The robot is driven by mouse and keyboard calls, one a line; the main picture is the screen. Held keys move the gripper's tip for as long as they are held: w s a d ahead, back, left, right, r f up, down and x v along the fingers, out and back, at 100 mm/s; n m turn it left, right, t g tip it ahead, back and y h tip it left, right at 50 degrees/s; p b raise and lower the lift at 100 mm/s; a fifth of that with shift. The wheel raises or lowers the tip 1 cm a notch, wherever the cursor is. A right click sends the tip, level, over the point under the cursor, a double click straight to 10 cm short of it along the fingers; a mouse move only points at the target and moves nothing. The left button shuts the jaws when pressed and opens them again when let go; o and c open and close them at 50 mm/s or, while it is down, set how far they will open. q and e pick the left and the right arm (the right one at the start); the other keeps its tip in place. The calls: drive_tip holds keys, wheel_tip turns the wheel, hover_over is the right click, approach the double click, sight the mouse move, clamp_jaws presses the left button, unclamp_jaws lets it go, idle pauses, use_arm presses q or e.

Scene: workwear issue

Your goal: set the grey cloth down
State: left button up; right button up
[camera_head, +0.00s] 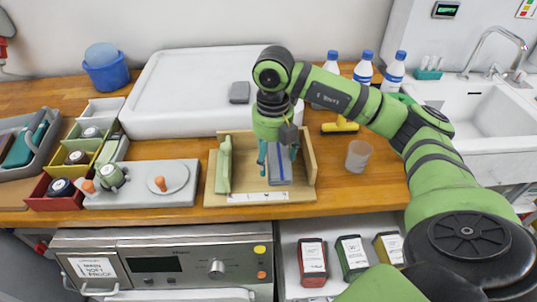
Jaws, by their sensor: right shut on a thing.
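The grey cloth (279,170), a folded block with a blue stripe, is at the right part of a wooden open-front holder (244,198). My right gripper (278,150) points down over the holder and is shut on the grey cloth at its upper end. The gripper partly hides the cloth's top. I cannot tell whether the cloth's underside touches the holder's floor. A green folded cloth (224,165) stands at the left side of the same holder. My left gripper is not in view.
A large white box or lid (180,95) with a small dark grey block (239,92) on it lies behind. A clear cup (358,156) stands to the right. Bins and a grey plate (150,190) stand to the left. Bottles (363,68) stand behind my right arm.

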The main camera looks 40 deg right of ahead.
sight(270, 146)
drive_tip(key=w, duration=0.1)
drive_tip(key=w+d+f, duration=0.1)
drive_tip(key=w+f, duration=0.1)
drive_tip(key=shift+w+d+p, duration=0.15)
drive_tip(key=shift+d+p, duration=0.2)
drive_tip(key=shift+p, duration=0.05)
drive_tip(key=shift+w+d+f, duration=0.35)
drive_tip(key=shift+w+f, duration=0.2)
drive_tip(key=shift+f, duration=0.15)
wheel_tip(270, 146, down, 3)
drive_tip(key=shift+f+p, duration=0.1)
drive_tip(key=shift+p, duration=0.85)
drive_tip(key=shift+f, duration=0.2)
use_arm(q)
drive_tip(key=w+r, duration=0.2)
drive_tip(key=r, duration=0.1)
use_arm(e)
drive_tip(key=shift+f, duration=0.1)
drive_tip(key=o, duration=0.7)
drive_tip(key=shift+f, duration=0.1)
drive_tip(key=o, duration=0.4)
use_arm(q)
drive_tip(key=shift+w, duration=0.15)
